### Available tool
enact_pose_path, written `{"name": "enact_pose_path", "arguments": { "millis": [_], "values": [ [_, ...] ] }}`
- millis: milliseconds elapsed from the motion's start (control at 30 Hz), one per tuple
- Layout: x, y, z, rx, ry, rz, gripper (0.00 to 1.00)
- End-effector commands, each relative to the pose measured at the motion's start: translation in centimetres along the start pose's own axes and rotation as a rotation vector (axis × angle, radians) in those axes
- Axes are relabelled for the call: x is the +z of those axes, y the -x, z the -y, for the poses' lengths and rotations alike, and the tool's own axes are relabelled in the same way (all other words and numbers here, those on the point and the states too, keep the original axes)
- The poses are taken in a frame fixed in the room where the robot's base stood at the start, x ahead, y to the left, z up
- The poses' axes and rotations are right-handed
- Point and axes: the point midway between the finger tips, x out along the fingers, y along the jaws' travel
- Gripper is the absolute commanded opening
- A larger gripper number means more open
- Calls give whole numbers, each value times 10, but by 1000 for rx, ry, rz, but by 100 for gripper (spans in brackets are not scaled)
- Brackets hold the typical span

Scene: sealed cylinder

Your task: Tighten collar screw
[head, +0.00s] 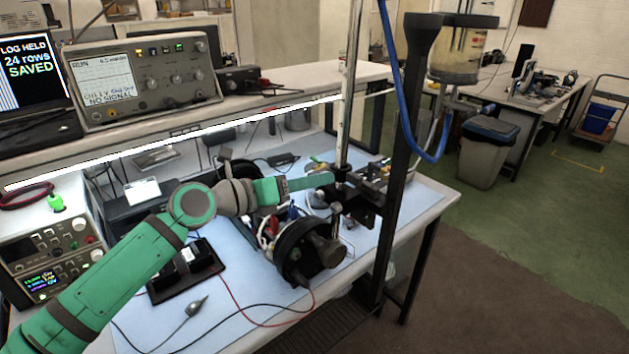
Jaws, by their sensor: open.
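A black clamp collar (357,203) sits on the upright metal rod (347,110) above the workbench. Small dark knobs and fittings show around it; I cannot tell which one is the collar screw. My green arm reaches in from the lower left. My gripper (318,182) is open, its fingertips close to the rod at collar height. From this view I cannot tell whether they touch the collar or go around a screw. A black cylinder (292,255) with a round end knob lies below the collar.
A dark upright post (402,150) with a blue hose stands right of the rod. A shelf with an oscilloscope (145,82) runs behind my arm. A black device (185,270) and loose red and black leads lie on the blue mat (250,325).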

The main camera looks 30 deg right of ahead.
Motion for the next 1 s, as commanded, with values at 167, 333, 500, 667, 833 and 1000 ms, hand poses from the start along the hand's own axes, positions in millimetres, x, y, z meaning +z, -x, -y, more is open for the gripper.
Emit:
{"name": "enact_pose_path", "arguments": {
  "millis": [167,333,500,667,833,1000],
  "values": [
    [1,30,-1,3,1,5,40],
    [1,63,-1,3,1,4,40],
    [0,87,-1,2,1,3,40],
    [0,98,0,1,0,2,40],
    [0,101,0,1,0,1,40],
    [0,100,0,1,0,1,40]
  ]
}}
